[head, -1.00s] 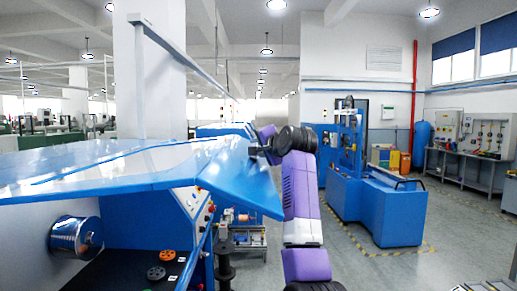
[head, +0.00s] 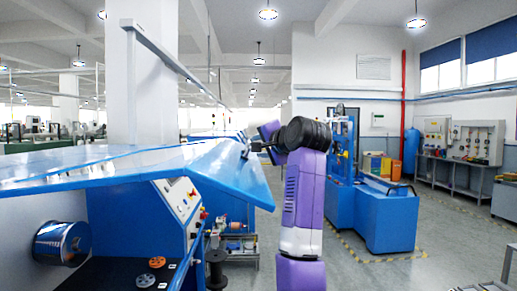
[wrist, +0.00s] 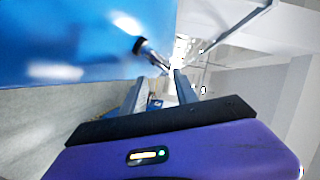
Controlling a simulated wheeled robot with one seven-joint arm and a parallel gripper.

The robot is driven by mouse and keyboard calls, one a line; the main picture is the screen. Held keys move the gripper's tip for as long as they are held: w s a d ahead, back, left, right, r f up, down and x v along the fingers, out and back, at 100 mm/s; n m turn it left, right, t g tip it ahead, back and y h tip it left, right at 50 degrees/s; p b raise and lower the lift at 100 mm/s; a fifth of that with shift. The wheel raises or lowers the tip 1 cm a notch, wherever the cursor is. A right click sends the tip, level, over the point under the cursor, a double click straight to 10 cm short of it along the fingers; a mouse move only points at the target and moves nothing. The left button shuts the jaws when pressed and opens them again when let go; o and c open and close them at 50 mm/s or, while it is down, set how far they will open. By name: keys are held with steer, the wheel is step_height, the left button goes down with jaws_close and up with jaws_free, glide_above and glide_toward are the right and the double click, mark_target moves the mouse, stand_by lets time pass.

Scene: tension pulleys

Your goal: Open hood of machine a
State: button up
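The hood of machine a (head: 100,165) is a large glossy blue panel. It stands raised and nearly flat over the machine body (head: 135,215), with its front flap (head: 235,175) sloping down to the right. My gripper (head: 252,148) is at the hood's front edge in the head view, small and partly hidden by my wrist. In the wrist view, a dark-ended handle (wrist: 147,50) sticks out from the blue hood (wrist: 70,40) toward the fingertips. My gripper (wrist: 160,77) shows its two fingers apart, with a clear gap; contact with the handle is unclear.
A metal spool (head: 62,243) and small reels (head: 157,262) sit under the hood. A white post with an overhead beam (head: 165,55) rises behind it. Another blue machine (head: 385,215) stands to the right.

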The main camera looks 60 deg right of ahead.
steer(key=v, duration=0.9)
steer(key=shift+r, duration=0.25)
stand_by(0.5)
steer(key=shift+w+p, duration=0.1)
steer(key=shift+p, duration=0.2)
stand_by(0.6)
